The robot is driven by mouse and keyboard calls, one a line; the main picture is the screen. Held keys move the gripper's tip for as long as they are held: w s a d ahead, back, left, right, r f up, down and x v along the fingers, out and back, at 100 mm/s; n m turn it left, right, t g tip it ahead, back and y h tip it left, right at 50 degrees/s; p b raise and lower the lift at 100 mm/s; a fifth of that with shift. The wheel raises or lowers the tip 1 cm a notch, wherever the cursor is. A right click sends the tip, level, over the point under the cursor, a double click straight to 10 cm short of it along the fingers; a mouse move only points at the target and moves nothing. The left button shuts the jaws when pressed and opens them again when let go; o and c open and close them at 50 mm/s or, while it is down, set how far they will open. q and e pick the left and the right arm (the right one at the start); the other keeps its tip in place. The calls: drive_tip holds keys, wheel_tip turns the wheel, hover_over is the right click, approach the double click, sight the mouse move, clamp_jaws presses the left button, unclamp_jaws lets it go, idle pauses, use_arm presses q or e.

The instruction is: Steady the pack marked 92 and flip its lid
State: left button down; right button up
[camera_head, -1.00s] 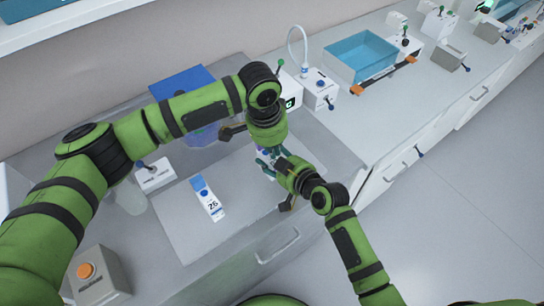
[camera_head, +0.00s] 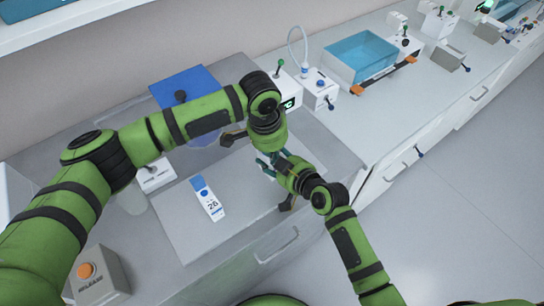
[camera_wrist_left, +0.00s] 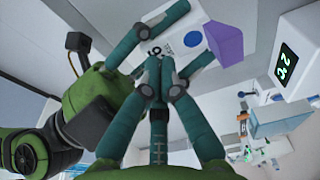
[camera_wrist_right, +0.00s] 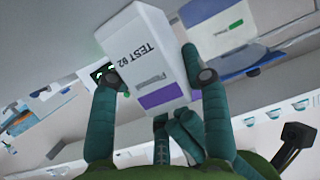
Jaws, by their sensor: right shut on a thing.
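The pack marked 92 (camera_wrist_right: 150,62) is a white box reading "TEST 92" with a purple band, large in the right wrist view. My right gripper (camera_wrist_right: 160,85) is shut on it, a finger at each side. In the left wrist view its white face with a blue disc (camera_wrist_left: 193,39) ends in a purple lid (camera_wrist_left: 226,43); whether the lid is raised I cannot tell. My left gripper (camera_wrist_left: 158,68) looks shut and empty, its fingertips together close in front of the pack. In the head view, both grippers meet over the grey mat and mostly hide the pack.
A white and blue pack marked 26 (camera_head: 208,199) lies on the grey mat (camera_head: 190,238). A blue bin (camera_head: 360,57) stands on the bench at the back. A blue panel (camera_head: 185,85) lies behind my left arm. A box with an orange button (camera_head: 86,271) is at front left.

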use_arm(q)
drive_tip(key=shift+f, duration=0.55)
drive_tip(key=shift+r, duration=0.15)
drive_tip(key=shift+r, duration=2.7)
drive_tip(key=w+a, duration=0.5)
drive_tip(key=w, duration=0.2)
drive_tip(key=shift+w, duration=0.3)
drive_tip(key=shift+a+f, duration=0.1)
drive_tip(key=shift+f, duration=0.1)
drive_tip(key=shift+f, duration=1.75)
drive_tip(key=shift+s, duration=0.1)
